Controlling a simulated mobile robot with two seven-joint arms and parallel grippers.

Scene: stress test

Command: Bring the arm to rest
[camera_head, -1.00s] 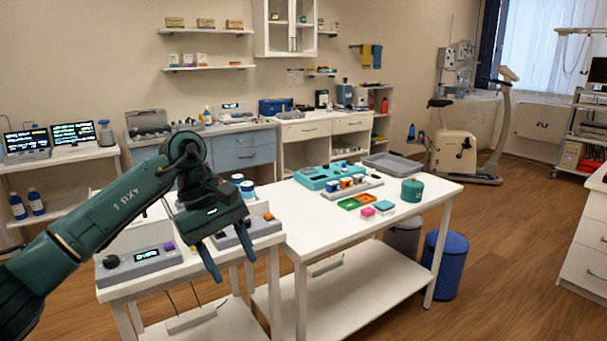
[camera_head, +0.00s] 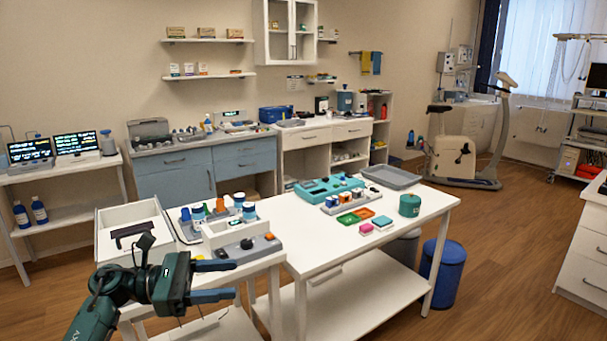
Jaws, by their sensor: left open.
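My left arm, dark green, comes in at the bottom left. Its gripper (camera_head: 224,281) is open and empty, with two blue fingers pointing right. It is in front of the near edge of the smaller white table (camera_head: 262,262), and part of that table is hidden behind it. My right gripper does not show.
The smaller table bears a white open bin (camera_head: 101,236), a grey device with a knob (camera_head: 262,250) and several bottles (camera_head: 249,211). The larger white table (camera_head: 325,252) bears a teal tray (camera_head: 318,190), a green pot (camera_head: 409,205) and a grey tray (camera_head: 391,178). Floor (camera_head: 513,270) is clear at right.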

